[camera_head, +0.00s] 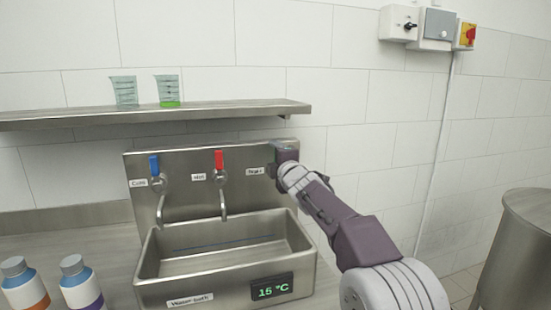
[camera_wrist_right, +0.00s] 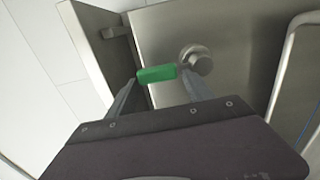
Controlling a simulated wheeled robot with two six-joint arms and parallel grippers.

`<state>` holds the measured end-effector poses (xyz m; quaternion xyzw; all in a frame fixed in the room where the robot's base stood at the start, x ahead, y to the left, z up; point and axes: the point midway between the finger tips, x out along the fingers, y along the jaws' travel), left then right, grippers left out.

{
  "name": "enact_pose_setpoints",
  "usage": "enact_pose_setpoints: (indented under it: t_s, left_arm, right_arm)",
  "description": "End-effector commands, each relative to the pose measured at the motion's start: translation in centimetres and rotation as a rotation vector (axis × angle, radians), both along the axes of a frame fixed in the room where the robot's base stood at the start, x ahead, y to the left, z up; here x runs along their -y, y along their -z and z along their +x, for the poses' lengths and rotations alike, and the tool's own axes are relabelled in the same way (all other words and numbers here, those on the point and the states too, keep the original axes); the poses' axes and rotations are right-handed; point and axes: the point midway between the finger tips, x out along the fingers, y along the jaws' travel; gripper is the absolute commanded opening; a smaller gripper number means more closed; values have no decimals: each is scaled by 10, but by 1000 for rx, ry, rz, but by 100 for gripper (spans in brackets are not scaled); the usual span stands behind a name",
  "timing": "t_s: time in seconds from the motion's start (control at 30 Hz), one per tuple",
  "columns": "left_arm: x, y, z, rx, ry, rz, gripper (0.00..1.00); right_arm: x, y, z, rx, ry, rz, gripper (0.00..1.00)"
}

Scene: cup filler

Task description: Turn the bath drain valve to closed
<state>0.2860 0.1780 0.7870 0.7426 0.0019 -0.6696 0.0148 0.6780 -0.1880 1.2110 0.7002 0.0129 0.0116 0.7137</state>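The drain valve has a green handle (camera_wrist_right: 157,74) and a round metal hub (camera_wrist_right: 199,60) on the steel back panel. In the right wrist view the handle lies sideways, left of the hub. My right gripper (camera_wrist_right: 158,82) is at the handle with its fingers spread, one near each end of the green part. I cannot tell whether either finger touches it. In the head view my right gripper (camera_head: 283,158) covers most of the valve, beside its label (camera_head: 255,171). My left gripper is not in view.
Left of the drain valve are a red-handled hot tap (camera_head: 219,160) and a blue-handled cold tap (camera_head: 154,165). The steel water bath (camera_head: 160,262) stands below, its display (camera_head: 272,288) reading 15 °C. A shelf (camera_head: 230,108) with two beakers is above. Two bottles stand at lower left.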

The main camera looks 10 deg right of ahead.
Motion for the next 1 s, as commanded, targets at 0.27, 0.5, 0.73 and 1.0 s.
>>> enact_pose_setpoints:
  t_s: [0.27,0.5,0.73,1.0]
  left_arm:
    - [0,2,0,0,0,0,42]
    - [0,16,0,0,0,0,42]
    - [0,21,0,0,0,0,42]
    - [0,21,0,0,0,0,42]
  right_arm:
    - [0,0,-3,2,0,3,60]
    - [2,1,-41,3,1,2,60]
    - [3,0,-82,2,1,2,60]
    - [3,0,-91,0,0,2,60]
